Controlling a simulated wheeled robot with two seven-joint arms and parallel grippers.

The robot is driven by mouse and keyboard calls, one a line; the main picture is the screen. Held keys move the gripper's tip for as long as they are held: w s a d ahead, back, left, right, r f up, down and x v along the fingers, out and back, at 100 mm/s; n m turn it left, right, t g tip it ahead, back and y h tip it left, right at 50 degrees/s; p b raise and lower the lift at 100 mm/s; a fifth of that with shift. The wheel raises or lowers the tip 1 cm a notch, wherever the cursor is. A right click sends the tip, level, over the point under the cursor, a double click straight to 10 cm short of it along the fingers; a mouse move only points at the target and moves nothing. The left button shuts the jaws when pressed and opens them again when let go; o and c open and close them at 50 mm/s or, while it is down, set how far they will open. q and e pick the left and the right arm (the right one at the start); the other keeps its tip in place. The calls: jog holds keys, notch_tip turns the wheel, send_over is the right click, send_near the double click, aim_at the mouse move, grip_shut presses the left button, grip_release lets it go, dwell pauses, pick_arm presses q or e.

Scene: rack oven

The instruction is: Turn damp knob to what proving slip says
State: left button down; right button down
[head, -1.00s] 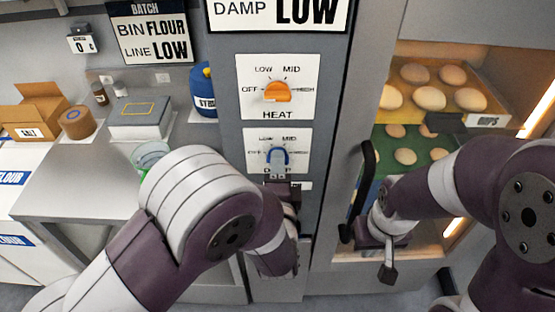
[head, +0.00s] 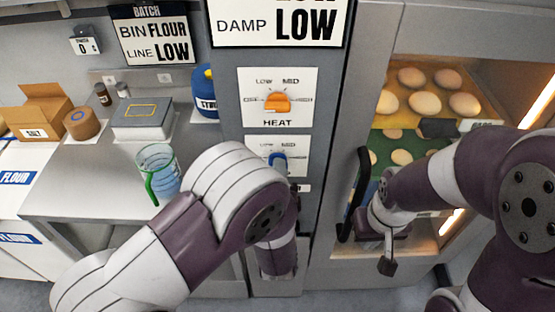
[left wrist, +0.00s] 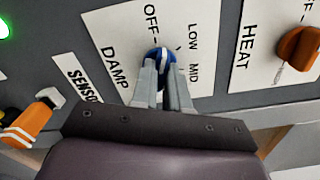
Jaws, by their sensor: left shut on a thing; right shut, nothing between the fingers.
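The slip (head: 240,26) above the panel reads DAMP LOW; its line above is cut off. The blue damp knob (left wrist: 160,54) is on the white DAMP plate (left wrist: 112,25) with OFF, LOW and MID marks. My left gripper (left wrist: 162,72) is shut on the knob; the fingers hide part of it, and I cannot tell its exact pointing. In the head view the knob (head: 279,157) shows just above my left arm, which hides the DAMP label. My right gripper (head: 388,264) is shut and empty, low in front of the oven.
The orange heat knob (head: 278,101) is directly above the damp knob. A black door handle (head: 354,195) stands between the panel and my right arm. A glass jug (head: 158,168) with a green handle is on the counter at left. The oven holds trays of buns (head: 424,99).

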dwell(0.3)
pick_arm(q)
jog(key=m+p, duration=0.4)
jog(key=m, duration=0.1)
jog(key=shift+f, duration=0.1)
dwell(0.4)
